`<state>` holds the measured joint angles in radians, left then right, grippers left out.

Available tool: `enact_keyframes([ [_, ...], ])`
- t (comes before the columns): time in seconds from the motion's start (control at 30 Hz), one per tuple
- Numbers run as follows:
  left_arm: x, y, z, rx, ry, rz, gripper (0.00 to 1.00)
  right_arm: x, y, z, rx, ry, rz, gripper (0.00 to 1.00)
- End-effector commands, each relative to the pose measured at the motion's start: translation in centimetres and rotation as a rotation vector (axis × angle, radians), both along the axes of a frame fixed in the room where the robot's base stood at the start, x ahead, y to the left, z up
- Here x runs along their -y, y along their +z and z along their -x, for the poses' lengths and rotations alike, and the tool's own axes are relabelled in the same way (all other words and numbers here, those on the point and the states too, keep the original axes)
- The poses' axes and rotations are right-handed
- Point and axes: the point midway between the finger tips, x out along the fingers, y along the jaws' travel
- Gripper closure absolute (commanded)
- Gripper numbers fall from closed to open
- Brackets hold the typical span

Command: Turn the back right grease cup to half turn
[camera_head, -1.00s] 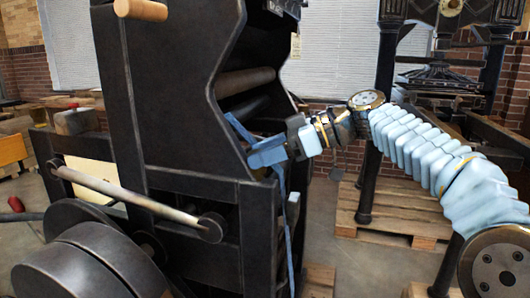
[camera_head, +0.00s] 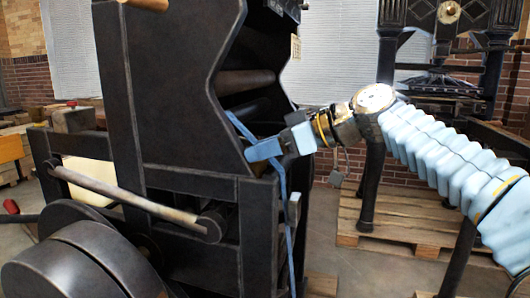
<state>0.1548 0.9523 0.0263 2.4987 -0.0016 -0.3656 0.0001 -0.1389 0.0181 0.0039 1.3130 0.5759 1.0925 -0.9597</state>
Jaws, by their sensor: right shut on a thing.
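My right gripper (camera_head: 264,150) reaches in from the right. Its light blue fingers are at the right edge of the dark press (camera_head: 170,110), just above the lower frame beam. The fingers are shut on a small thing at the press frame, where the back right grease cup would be. The fingers and frame hide the cup, so its turn cannot be read. My left gripper is not in view.
A blue strap (camera_head: 283,215) hangs down the press's right side, close to my gripper. A long crank bar (camera_head: 130,200) and dark wheels (camera_head: 75,265) stand at the front left. Another press stands on a wooden pallet (camera_head: 400,220) at right.

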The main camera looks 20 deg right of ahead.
Motion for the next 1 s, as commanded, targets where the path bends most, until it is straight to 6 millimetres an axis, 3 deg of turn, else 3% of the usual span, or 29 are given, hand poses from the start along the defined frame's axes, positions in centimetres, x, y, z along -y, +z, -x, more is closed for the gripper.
enact_keyframes([
  [0.03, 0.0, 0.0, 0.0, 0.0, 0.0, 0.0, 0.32, 0.0, 0.0, 0.0, -0.002, 0.0, -0.001, 0.88],
  [0.07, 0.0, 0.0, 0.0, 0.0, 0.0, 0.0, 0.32, 0.0, 0.0, 0.0, -0.002, 0.0, -0.001, 0.53],
  [0.2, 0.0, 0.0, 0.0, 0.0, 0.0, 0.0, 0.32, 0.0, 0.0, 0.0, -0.002, 0.001, 0.0, 0.32],
  [0.57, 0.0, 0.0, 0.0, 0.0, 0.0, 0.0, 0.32, 0.5, 0.2, 0.3, 0.0, 0.0, 0.0, 0.32],
  [1.0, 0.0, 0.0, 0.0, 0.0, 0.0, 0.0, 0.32, 7.7, 3.9, 5.5, 0.001, -0.003, -0.001, 0.32],
])
